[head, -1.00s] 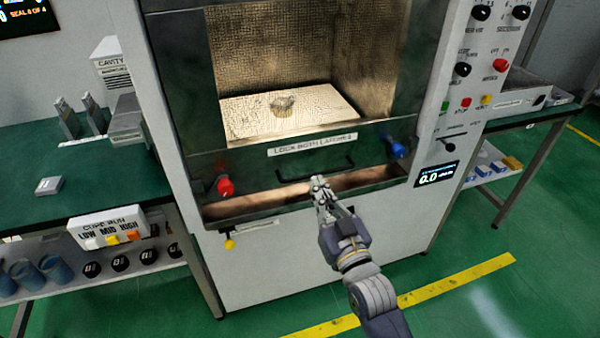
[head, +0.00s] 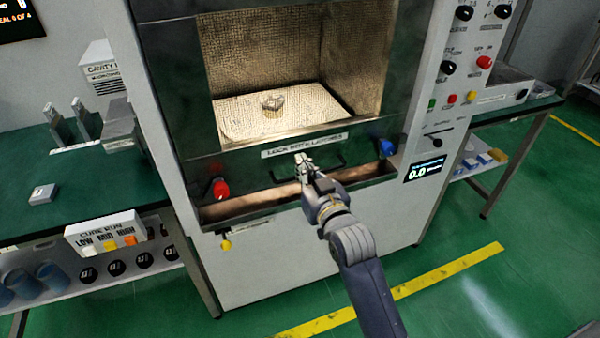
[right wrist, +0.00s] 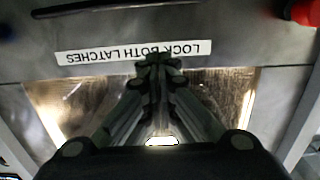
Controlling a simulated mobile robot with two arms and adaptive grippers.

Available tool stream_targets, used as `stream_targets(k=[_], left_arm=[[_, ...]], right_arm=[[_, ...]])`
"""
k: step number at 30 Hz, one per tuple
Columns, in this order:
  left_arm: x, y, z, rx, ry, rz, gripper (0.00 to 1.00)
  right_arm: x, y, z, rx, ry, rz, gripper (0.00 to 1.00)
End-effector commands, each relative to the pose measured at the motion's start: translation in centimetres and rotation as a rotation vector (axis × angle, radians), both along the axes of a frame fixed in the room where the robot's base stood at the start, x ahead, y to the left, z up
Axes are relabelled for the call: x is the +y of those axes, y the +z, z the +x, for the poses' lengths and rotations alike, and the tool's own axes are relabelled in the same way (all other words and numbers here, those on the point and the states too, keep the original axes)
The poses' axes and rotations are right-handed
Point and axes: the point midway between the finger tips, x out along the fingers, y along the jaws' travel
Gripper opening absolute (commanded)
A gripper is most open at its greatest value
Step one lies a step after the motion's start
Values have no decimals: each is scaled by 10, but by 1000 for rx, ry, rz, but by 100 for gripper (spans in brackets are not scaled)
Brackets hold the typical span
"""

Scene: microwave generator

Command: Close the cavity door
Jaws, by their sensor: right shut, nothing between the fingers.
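The cavity door (head: 236,168) is a dark panel with a window and a label reading LOCK BOTH LATCHES (head: 285,150). A lit gap (head: 250,208) shows below its lower edge. A dark bar handle (head: 338,166) sits under the label, partly hidden by my right gripper. A red latch (head: 220,189) is at lower left and a blue latch (head: 387,147) at lower right. My right gripper (head: 301,161) is shut and empty, in front of the door by the label. In the right wrist view its fingertips (right wrist: 158,62) overlap the upside-down label; I cannot tell if they touch. My left gripper is out of view.
A small cup-like object (head: 272,108) sits inside the lit cavity. A control panel with knobs and buttons (head: 450,98) is right of the opening. A green bench (head: 80,195) stands left, and another table (head: 500,112) right. The floor in front is clear.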

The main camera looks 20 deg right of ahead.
Motion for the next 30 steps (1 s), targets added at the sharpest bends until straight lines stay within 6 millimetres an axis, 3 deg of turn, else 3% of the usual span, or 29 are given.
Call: stream_targets(k=[3,6,11,25,30], left_arm=[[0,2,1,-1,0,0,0],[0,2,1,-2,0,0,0],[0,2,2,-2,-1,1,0],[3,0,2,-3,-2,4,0],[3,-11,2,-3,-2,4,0]], right_arm=[[1,-4,18,3,0,0,0],[1,-23,19,5,0,0,0],[1,-36,21,2,0,0,0],[1,-44,22,1,0,0,0],[1,-76,22,7,1,0,0]])
